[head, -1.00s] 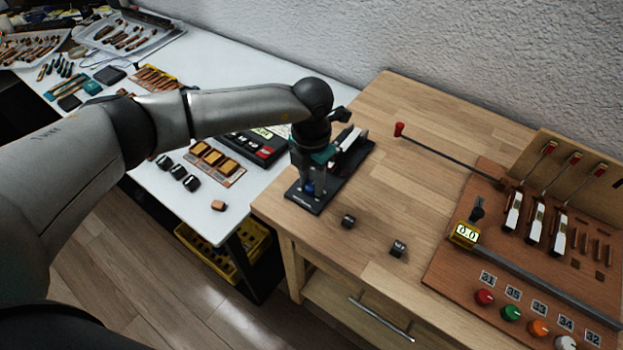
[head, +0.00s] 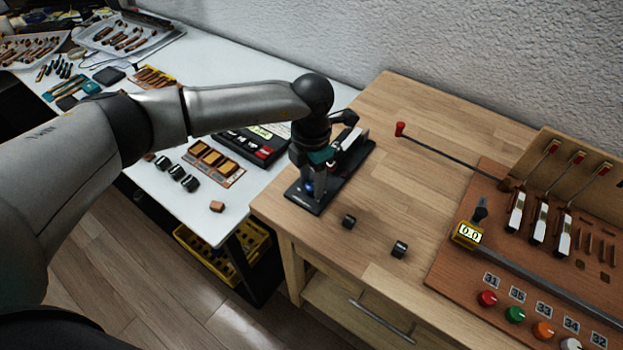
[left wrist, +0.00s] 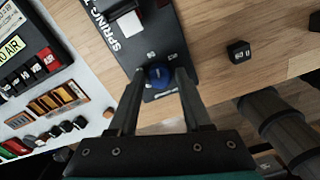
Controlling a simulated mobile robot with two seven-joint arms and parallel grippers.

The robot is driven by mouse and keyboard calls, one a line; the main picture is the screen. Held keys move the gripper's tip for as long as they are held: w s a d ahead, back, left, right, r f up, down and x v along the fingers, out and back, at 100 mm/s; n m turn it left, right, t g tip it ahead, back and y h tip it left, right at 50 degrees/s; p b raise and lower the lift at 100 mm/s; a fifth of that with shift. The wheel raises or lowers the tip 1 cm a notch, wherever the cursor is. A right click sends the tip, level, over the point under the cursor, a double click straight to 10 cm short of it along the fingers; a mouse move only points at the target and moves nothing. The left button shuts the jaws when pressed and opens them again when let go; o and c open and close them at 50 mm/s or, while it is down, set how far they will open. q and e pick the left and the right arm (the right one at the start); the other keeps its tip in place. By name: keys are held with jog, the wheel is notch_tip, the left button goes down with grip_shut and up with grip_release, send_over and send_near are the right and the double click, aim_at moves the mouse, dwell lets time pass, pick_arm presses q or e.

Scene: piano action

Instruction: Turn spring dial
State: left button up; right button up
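The spring dial is a small blue knob (left wrist: 158,77) near the end of a black spring tester base (left wrist: 165,45) with white "SPRING" lettering. In the head view, the black base (head: 355,165) stands at the left end of the wooden bench, and the blue knob (head: 308,187) shows only partly behind my fingers. My left gripper (left wrist: 161,70) points down over the knob, with one finger on each side of it. The fingers look apart, with a narrow gap at the right finger; contact at the left finger is unclear. My right gripper is not in view.
Two small black blocks (head: 349,221) (head: 399,249) lie on the bench in front of the base. A board with key levers and coloured knobs (head: 515,314) is at the right. A white table (head: 165,215) with tools and blocks adjoins at the left.

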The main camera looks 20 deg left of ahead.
aim_at(311, 185)
pick_arm(q)
jog(key=shift+o, duration=1.2)
notch_tip(311, 185, up, 15)
jog(key=shift+r+p, duration=0.15)
jog(key=shift+p, duration=0.3)
